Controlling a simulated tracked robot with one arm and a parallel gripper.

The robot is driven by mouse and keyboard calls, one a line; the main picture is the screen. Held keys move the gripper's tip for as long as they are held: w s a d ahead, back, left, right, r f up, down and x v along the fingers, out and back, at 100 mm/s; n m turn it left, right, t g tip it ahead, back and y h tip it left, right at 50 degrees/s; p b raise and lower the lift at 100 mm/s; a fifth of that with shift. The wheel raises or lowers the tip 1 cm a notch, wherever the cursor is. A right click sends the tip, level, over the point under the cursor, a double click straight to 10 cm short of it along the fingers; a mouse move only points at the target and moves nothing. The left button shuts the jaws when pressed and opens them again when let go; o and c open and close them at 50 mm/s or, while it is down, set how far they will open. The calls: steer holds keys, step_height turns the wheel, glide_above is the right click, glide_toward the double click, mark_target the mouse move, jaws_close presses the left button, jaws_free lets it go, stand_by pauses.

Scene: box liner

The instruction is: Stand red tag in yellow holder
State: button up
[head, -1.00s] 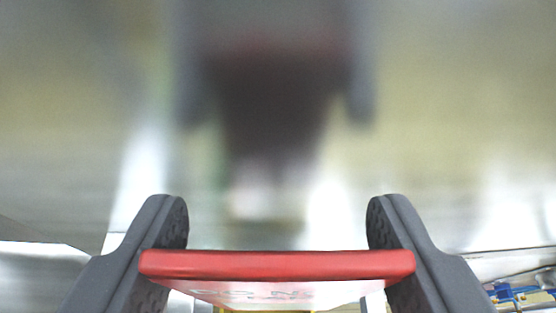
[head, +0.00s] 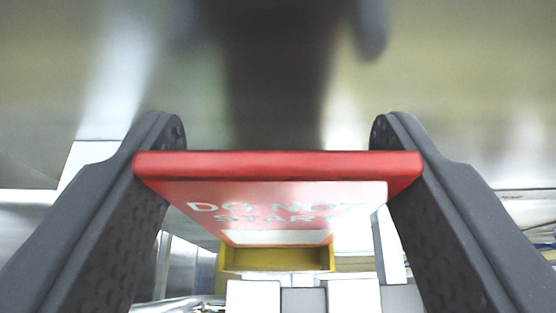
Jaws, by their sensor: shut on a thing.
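The red tag (head: 278,166) is held between the two fingers of my gripper (head: 278,150). The gripper is shut on the tag's left and right edges. The tag's broad face is seen at a steep slant, with pale lettering that reads "DO NOT START" and a white band at its far end. The yellow holder (head: 277,259) shows just below that far end in the picture. The tag overlaps the holder's upper part and hides some of it. I cannot tell whether tag and holder touch.
White and grey blocks (head: 254,296) lie below the holder at the bottom of the picture. Shiny metal surfaces (head: 195,265) lie to the left. A dark, blurred reflection fills the upper middle on a glossy surface.

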steer(key=shift+f+b, duration=1.65)
steer(key=shift+f, duration=0.85)
steer(key=o, duration=1)
steer(key=shift+o, duration=0.2)
steer(key=shift+s+r, duration=0.1)
steer(key=b, duration=0.2)
glide_toward(277, 230)
steer(key=v, duration=0.3)
steer(key=shift+s, duration=0.35)
